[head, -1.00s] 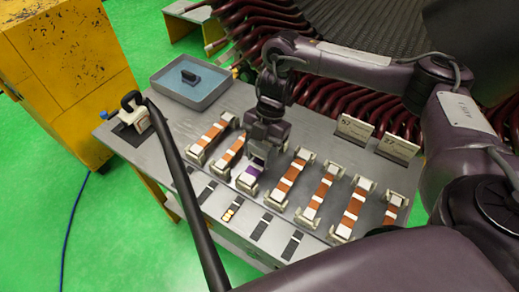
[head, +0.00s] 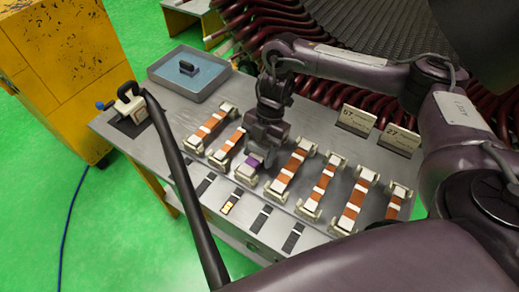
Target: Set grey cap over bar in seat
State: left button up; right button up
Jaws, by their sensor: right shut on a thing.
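My right gripper (head: 262,148) reaches down from the right over the row of seats. It is shut on a grey piece that I take to be the grey cap; the fingers and arm hide most of it. Just below and left of the gripper, a bar with a purple patch (head: 252,162) lies in a cream seat (head: 245,179). The gripper covers the far end of this bar, so I cannot tell whether the cap touches it. My left gripper is not in view.
Copper bars with white bands, such as one at the right (head: 354,205), lie in seats on both sides. A blue-lined tray (head: 208,92) holds a dark block (head: 188,68). Two number signs (head: 398,141) stand behind. A white clamp-like device (head: 130,103) stands at the left corner.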

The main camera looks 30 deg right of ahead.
jog(key=shift+f, duration=0.2)
jog(key=o, duration=1.1)
jog(key=shift+p+v, duration=0.45)
jog(key=shift+v, duration=3.5)
